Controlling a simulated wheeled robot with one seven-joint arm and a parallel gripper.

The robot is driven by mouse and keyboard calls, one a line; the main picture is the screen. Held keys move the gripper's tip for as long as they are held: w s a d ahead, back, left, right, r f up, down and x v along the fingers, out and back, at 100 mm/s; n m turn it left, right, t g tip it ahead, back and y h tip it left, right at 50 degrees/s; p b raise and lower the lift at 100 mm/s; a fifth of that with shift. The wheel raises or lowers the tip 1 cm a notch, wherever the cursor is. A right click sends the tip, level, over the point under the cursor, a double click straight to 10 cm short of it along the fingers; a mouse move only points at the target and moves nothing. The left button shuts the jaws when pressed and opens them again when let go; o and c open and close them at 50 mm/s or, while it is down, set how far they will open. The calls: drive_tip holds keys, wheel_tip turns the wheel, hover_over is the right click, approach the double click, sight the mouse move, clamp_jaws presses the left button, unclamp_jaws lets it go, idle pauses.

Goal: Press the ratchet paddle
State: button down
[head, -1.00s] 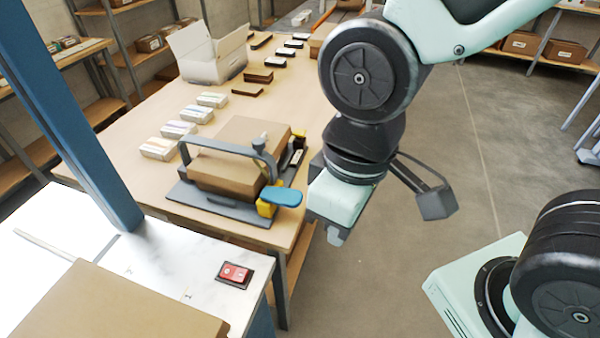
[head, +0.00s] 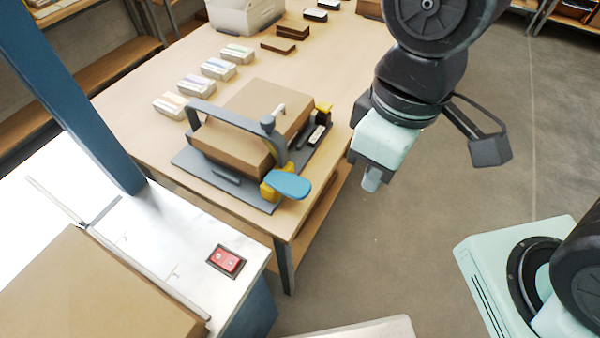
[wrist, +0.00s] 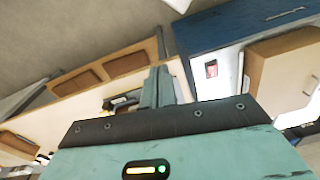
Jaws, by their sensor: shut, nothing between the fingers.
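The ratchet paddle (head: 289,186) is a blue oval at the front right corner of a grey strapping fixture (head: 226,186) on the wooden table. A yellow part sits just under it. A brown box (head: 255,112) lies in the fixture, under a grey bar. My gripper (head: 371,181) is shut and empty, pointing down to the right of the paddle and apart from it, beyond the table's right edge. In the wrist view my gripper's fingers (wrist: 160,84) are together. The paddle cannot be made out there; part of the fixture shows dark beside the fingers.
A red switch (head: 226,260) sits on a white bench at the front left, with a large brown box (head: 95,290) and a blue post (head: 75,100) near it. Small packs (head: 196,86) line the table (head: 140,135). Open floor lies to the right.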

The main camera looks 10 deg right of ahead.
drive_tip(key=w+a+n, duration=0.4)
drive_tip(key=w+n, duration=0.1)
drive_tip(key=n, duration=0.3)
drive_tip(key=n+h+p, duration=0.1)
drive_tip(key=n, duration=1)
hover_over(300, 187)
drive_tip(key=a, duration=0.1)
drive_tip(key=shift+w+a+f, duration=0.1)
drive_tip(key=shift+w+f, duration=0.2)
drive_tip(key=shift+w, duration=0.15)
drive_tip(key=f+p, duration=0.1)
drive_tip(key=f, duration=0.8)
drive_tip(key=d+f+p, duration=0.1)
drive_tip(key=f, duration=0.4)
drive_tip(key=shift+s+p, duration=0.35)
drive_tip(key=shift+s, duration=0.05)
drive_tip(key=shift+f, duration=0.1)
